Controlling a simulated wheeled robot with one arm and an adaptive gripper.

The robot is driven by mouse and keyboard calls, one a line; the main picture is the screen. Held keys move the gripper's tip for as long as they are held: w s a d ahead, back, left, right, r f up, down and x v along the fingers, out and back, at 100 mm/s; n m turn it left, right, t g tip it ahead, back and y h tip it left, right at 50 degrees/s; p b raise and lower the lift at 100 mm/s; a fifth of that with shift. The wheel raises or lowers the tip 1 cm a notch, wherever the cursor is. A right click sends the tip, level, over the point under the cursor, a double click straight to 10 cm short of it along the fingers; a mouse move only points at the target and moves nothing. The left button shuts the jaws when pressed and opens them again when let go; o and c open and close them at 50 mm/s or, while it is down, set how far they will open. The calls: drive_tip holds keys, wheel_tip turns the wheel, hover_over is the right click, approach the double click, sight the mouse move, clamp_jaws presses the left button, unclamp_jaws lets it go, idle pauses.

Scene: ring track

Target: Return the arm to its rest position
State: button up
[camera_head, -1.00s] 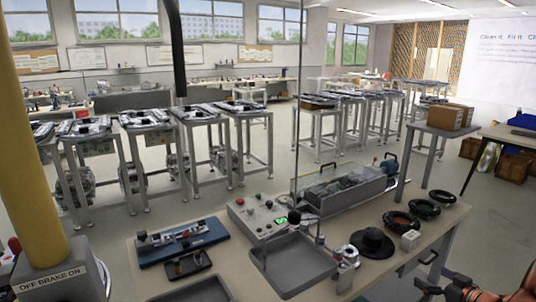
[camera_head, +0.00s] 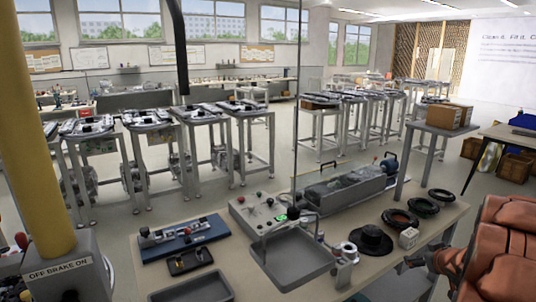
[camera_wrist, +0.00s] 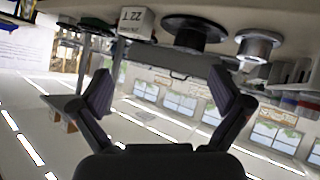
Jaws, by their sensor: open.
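My orange arm (camera_head: 492,245) rises at the right edge of the head view, beside the right end of the workbench (camera_head: 425,240). My gripper (camera_head: 412,262) shows small and dark at the bench's front right edge, partly cut off from clear view. In the wrist view my gripper (camera_wrist: 165,92) has its two dark fingers spread wide apart, with nothing between them. The wrist view is upside down, with the bench items along its top. A white block (camera_wrist: 135,22) and a black flanged part (camera_wrist: 194,32) show there, beyond the fingertips and apart from them.
On the bench are a grey tray (camera_head: 300,258), a control box (camera_head: 262,214), a metal fitting (camera_head: 346,255), a black hub (camera_head: 372,241) and several dark rings (camera_head: 400,218). A yellow post (camera_head: 35,130) stands at left. Open floor (camera_head: 235,190) lies behind the bench.

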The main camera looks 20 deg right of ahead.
drive_tip(key=s+a+r+m+g+h, duration=0.1)
drive_tip(key=s+a+r+g, duration=0.2)
drive_tip(key=a, duration=0.5)
drive_tip(key=s+a+r+m+g, duration=0.1)
drive_tip(key=s+a+r+g, duration=0.15)
drive_tip(key=a, duration=0.45)
drive_tip(key=s+a+n+g+y, duration=0.1)
drive_tip(key=s+a+g+y, duration=0.1)
drive_tip(key=s+a, duration=1)
drive_tip(key=s+a+f+n+g+y, duration=0.1)
drive_tip(key=s+a+g+y, duration=0.2)
drive_tip(key=s+a, duration=0.9)
drive_tip(key=a+g, duration=0.2)
drive_tip(key=a, duration=0.3)
drive_tip(key=shift+s+a, duration=0.15)
drive_tip(key=shift+s, duration=0.1)
